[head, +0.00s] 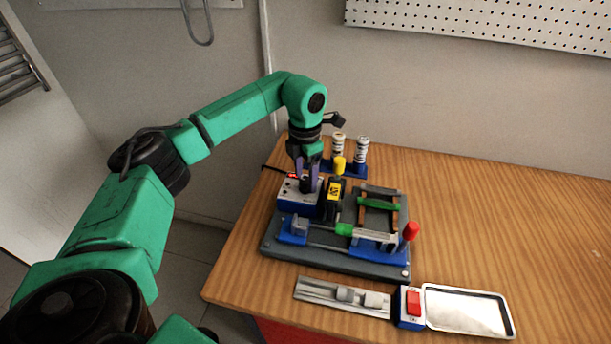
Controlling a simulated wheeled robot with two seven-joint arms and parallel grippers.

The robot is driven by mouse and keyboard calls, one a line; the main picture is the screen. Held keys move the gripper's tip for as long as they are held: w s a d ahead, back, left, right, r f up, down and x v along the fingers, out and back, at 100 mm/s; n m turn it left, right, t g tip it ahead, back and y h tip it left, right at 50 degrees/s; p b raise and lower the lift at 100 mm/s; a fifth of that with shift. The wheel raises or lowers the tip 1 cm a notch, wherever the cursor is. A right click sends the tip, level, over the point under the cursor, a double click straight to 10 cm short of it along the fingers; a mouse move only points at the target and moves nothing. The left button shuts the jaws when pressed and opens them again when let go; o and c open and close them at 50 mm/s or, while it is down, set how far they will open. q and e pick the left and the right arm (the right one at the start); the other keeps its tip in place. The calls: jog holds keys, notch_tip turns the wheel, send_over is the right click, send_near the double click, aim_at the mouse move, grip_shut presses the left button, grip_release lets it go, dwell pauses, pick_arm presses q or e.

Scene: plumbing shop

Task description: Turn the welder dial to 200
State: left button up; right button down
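A small box with white top and blue sides (298,198), apparently the welder's control unit, stands at the back left of a dark grey base plate (335,262). A tiny red display (293,175) glows on it. My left gripper (307,183) points down onto the top of this box. Its two purple fingers stand on either side of a small dark knob, apparently the dial. I cannot tell whether the fingers touch the knob. The dial's marks are too small to read. My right gripper is not in view.
A yellow-handled black tool (335,190) stands close right of the box. Behind are two white cylinders in a blue rack (350,168). A red-knobbed lever (410,232), a metal rail (320,291), a red-button box (412,307) and a tray (465,312) lie nearer. The table's right side is clear.

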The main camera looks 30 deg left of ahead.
pick_arm(q)
notch_tip(320, 180, up, 8)
jog(key=shift+r+b, duration=0.25)
jog(key=shift+b, duration=0.9)
notch_tip(320, 180, up, 6)
send_over(306, 180)
jog(key=shift+a+p, duration=0.15)
jog(key=shift+p, duration=0.2)
